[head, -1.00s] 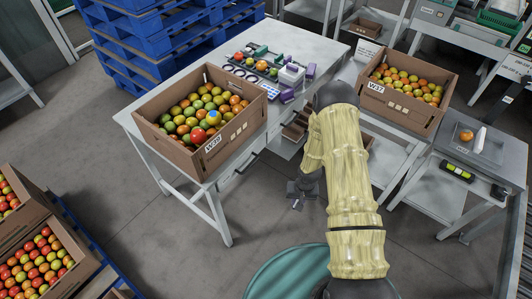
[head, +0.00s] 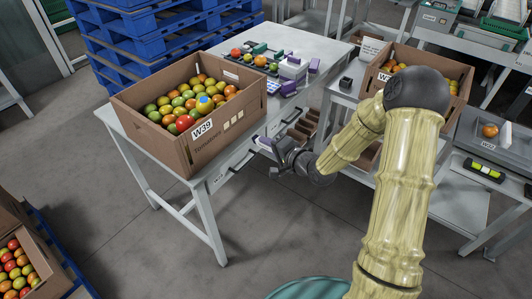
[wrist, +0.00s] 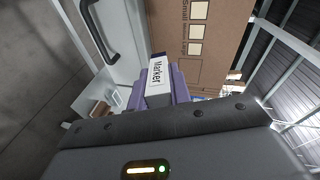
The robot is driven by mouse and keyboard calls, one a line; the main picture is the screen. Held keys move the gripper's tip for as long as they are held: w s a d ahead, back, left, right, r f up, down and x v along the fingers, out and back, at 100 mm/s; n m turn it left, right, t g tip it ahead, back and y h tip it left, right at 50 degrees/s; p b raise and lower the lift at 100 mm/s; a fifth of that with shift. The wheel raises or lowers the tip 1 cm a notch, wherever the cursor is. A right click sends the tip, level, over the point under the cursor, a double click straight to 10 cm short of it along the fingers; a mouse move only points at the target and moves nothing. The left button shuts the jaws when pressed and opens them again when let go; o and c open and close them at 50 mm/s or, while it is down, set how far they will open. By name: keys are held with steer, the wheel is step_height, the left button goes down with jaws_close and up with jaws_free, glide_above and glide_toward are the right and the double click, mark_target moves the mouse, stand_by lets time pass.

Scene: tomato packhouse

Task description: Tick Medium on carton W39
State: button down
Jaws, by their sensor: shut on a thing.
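Carton W39 (head: 150,138) is an open brown box of red, orange and green tomatoes on the white table. Its front carries the W39 label (head: 202,128) and a row of pale tick boxes (head: 233,120). In the wrist view the carton's front (wrist: 232,25) shows sideways with the pale boxes (wrist: 197,32) and small print; I see no mark in them. My gripper (head: 265,143) is low at the table's front edge, to the right of and below the boxes, apart from the carton. It is shut on the marker (wrist: 158,72), whose label reads "Marker"; purple pieces flank it. Its tip is unclear.
The white table (head: 240,165) has a drawer handle on its front, near my gripper. Sample tomatoes and purple and white items stand behind the carton. Carton W37 (head: 440,90) stands on another table at right. Blue pallets (head: 130,40) are stacked behind. Floor in front is clear.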

steer(key=shift+t+y, duration=0.6)
steer(key=shift+s+a+r+b, duration=0.15)
steer(key=shift+s+r+b, duration=0.15)
steer(key=shift+r, duration=0.3)
steer(key=shift+s+a+r+b, duration=0.15)
steer(key=shift+r+b, duration=0.15)
steer(key=shift+r, duration=0.35)
steer(key=shift+s+a+r+b, duration=0.15)
steer(key=shift+s+r+b, duration=0.15)
steer(key=shift+r, duration=0.3)
steer(key=shift+w, duration=0.1)
steer(key=w+a, duration=0.1)
steer(key=a, duration=0.1)
steer(key=w+a+b, duration=0.1)
steer(key=w+a, duration=0.1)
steer(key=a, duration=0.1)
steer(key=shift+w, duration=0.2)
steer(key=shift+w+d, duration=0.15)
steer(key=shift+d, duration=0.2)
steer(key=shift+w+a, duration=0.3)
steer(key=shift+a, duration=0.1)
steer(key=shift+w+d+r+p, duration=0.25)
steer(key=shift+r+p, duration=0.1)
steer(key=shift+p, duration=0.25)
steer(key=shift+s+a+f+b, duration=0.35)
steer(key=shift+f+b, duration=0.1)
steer(key=shift+f, duration=0.05)
stand_by(0.3)
